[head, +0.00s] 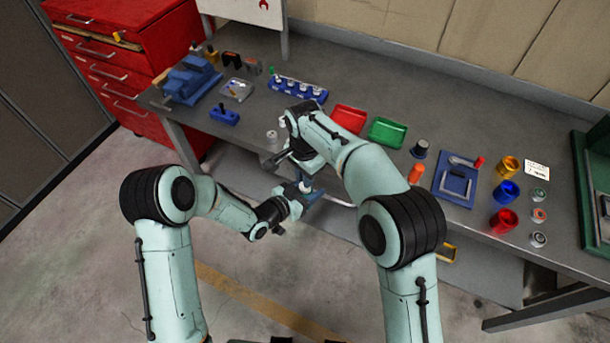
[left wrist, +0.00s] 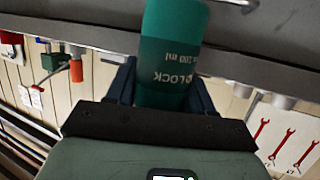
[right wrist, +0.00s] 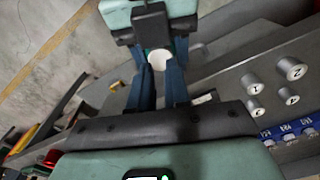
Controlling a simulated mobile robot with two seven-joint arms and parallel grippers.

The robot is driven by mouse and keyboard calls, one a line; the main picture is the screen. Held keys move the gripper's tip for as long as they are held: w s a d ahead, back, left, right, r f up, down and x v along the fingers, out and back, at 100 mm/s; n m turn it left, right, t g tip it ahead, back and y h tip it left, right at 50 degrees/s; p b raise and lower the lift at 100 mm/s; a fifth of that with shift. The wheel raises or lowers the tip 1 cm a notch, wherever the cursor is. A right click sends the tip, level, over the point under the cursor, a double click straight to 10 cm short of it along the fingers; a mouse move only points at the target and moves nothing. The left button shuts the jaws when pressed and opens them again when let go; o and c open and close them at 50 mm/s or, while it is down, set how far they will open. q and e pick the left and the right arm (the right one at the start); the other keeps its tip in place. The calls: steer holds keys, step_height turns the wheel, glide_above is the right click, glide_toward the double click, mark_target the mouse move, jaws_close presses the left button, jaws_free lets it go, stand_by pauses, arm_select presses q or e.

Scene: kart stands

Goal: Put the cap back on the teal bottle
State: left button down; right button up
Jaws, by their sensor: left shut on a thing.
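The teal bottle (left wrist: 172,60) is in my left gripper (head: 308,190), whose blue fingers are shut on its sides in the left wrist view. My right gripper (right wrist: 160,75) is just above and beside the left one, in front of the table. In the right wrist view a round white piece (right wrist: 160,59) lies between its fingertips, in line with my left gripper. I cannot tell whether it is the cap or the bottle's top, or whether the fingers grip it. In the head view my right arm hides part of this area.
The grey table (head: 335,203) stands behind the grippers. A blue rack (head: 297,92), a red tray (head: 348,119) and a green tray (head: 387,132) are on it. Grey numbered cylinders (right wrist: 292,68) stand near the grippers. A red drawer cabinet (head: 120,60) is at the left.

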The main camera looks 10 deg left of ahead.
stand_by(0.3)
steer(key=shift+r, duration=2.05)
steer(key=o, duration=0.6)
steer(key=shift+c, duration=0.2)
step_height(320, 180, up, 12)
